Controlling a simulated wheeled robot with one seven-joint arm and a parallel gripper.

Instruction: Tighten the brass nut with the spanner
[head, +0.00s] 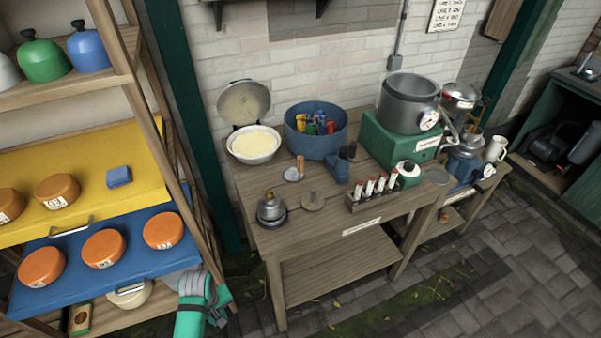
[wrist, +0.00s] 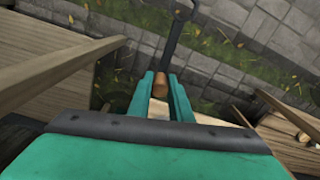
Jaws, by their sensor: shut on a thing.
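My gripper (wrist: 162,82) shows in the wrist view with its teal fingers shut around the brown handle (wrist: 160,84) of a tool. The tool's dark shaft, which looks like the spanner (wrist: 178,32), points up and away over the paving, and its far end meets the top edge of the picture. In the head view my fingers and the tool cannot be made out. I cannot pick out the brass nut for certain. A round metal fitting (head: 271,210) with a small brownish top stands at the bench's front left corner, apart from my gripper.
The wooden bench (head: 335,213) carries a blue tub (head: 308,143), a white bowl (head: 253,145), a rack of tubes (head: 368,198) and a grey pot (head: 408,103). A shelf unit with orange cheeses (head: 104,249) stands left. Paving (head: 520,275) is open at right.

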